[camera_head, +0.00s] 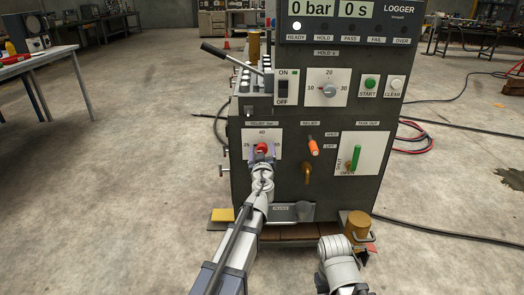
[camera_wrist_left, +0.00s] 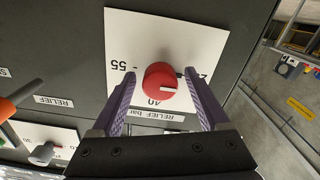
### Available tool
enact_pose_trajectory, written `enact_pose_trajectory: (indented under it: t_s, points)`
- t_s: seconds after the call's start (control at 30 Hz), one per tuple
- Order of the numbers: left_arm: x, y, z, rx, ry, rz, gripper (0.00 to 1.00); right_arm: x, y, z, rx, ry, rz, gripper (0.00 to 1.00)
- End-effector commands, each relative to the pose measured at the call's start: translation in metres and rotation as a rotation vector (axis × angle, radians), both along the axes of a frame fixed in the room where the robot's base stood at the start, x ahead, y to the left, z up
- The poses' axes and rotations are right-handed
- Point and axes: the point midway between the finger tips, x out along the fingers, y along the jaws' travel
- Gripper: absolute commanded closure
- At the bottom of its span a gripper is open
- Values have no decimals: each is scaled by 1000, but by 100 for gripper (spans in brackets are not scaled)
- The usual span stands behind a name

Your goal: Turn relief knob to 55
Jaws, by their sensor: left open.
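The red relief knob (camera_wrist_left: 160,81) sits on a white dial plate marked 55, 40 and a partly covered number; which mark it points at is hard to tell. In the head view the same knob (camera_head: 262,148) is on the left of the grey machine front, under a "RELIEF bar" label. My left gripper (camera_head: 262,155) is right in front of the dial. In the wrist view its purple fingers (camera_wrist_left: 160,76) are open, one on each side of the knob, with visible gaps. Part of my right arm shows at the bottom of the head view; its gripper cannot be made out.
An orange-handled relief lever (camera_head: 313,146) is right of the dial. A green tank-out lever (camera_head: 356,158) is farther right. The hold knob (camera_head: 329,90) and an ON/OFF switch (camera_head: 283,92) are above. A brass-coloured cylinder (camera_head: 357,224) stands low at the right.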

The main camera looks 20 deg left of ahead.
Motion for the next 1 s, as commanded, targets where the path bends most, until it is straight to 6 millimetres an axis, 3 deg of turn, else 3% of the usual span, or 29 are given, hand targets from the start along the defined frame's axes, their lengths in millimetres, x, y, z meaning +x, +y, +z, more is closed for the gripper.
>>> enact_pose_trajectory:
  t_s: [0.27,0.9,1.0]
  points:
    - [2,1,0,0,0,0,24,0,0,0,0,0,0,100]
    - [1,1,0,0,0,0,96,0,0,0,0,0,0,100]
    - [1,1,0,0,0,0,100,0,0,0,0,0,0,100]
